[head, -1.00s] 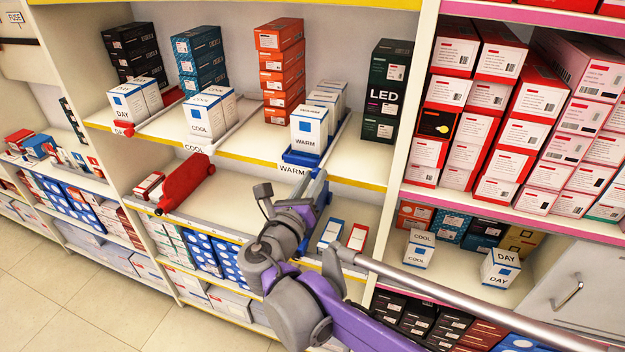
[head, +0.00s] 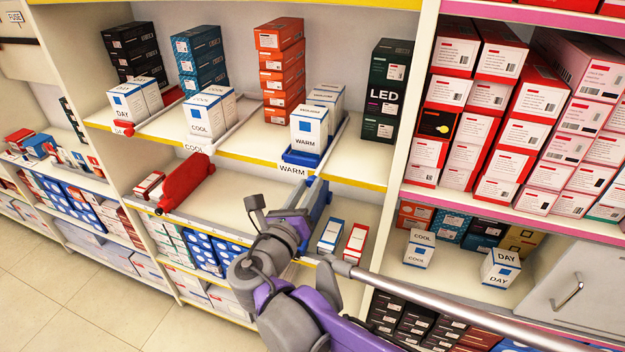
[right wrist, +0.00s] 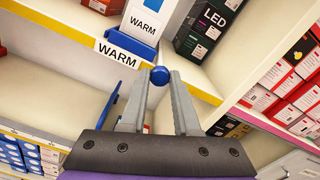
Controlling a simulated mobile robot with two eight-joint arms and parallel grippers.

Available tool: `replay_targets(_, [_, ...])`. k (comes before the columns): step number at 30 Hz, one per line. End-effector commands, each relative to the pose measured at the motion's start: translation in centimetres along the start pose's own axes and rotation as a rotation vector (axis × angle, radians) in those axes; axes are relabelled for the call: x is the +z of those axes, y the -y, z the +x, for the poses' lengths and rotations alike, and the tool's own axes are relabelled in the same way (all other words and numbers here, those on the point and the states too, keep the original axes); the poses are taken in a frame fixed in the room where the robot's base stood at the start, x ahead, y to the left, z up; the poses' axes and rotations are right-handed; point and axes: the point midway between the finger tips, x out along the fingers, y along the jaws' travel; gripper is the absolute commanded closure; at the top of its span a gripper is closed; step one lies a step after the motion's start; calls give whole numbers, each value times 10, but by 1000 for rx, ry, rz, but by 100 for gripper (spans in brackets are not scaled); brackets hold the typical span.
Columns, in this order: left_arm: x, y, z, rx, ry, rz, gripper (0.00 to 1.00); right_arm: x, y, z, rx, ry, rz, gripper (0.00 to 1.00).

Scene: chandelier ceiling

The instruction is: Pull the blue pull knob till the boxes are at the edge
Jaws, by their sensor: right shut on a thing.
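The white WARM boxes (head: 309,127) stand in a blue-fronted tray (head: 302,158) on the upper shelf, with the front box close behind the tray's front. In the right wrist view, the round blue pull knob (right wrist: 158,75) sits between the fingertips of my right gripper (right wrist: 160,84), which is shut on it. The WARM box (right wrist: 143,22) and the blue tray front (right wrist: 136,48) show just beyond. In the head view my right gripper (head: 314,188) is below the tray front, and the knob is hidden there. My left gripper is not in view.
A WARM label (head: 293,170) is on the yellow shelf edge. COOL boxes (head: 206,118) and DAY boxes (head: 128,104) stand to the left. A dark LED stack (head: 384,90) stands to the right. A red object (head: 186,184) lies on the shelf below.

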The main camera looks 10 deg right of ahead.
Motion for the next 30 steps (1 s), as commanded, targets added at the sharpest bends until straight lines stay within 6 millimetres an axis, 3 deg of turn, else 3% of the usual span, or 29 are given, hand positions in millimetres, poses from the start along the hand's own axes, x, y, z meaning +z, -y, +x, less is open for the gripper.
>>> replay_targets(3, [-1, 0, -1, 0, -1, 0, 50, 0, -2, -30, 8, 1, 3, 100])
replay_targets(6, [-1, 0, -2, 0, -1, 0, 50, 0, -1, -46, 7, 1, 1, 100])
replay_targets(17, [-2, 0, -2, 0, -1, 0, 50, 0, 0, -54, 2, 0, 0, 100])
replay_targets(18, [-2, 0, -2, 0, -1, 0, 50, 0, 0, -54, 2, 0, 0, 68])
replay_targets(23, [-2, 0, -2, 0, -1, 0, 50, 0, 0, -54, 2, 0, 0, 40])
replay_targets(30, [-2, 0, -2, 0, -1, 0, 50, 0, 0, -54, 1, -1, 0, 40])
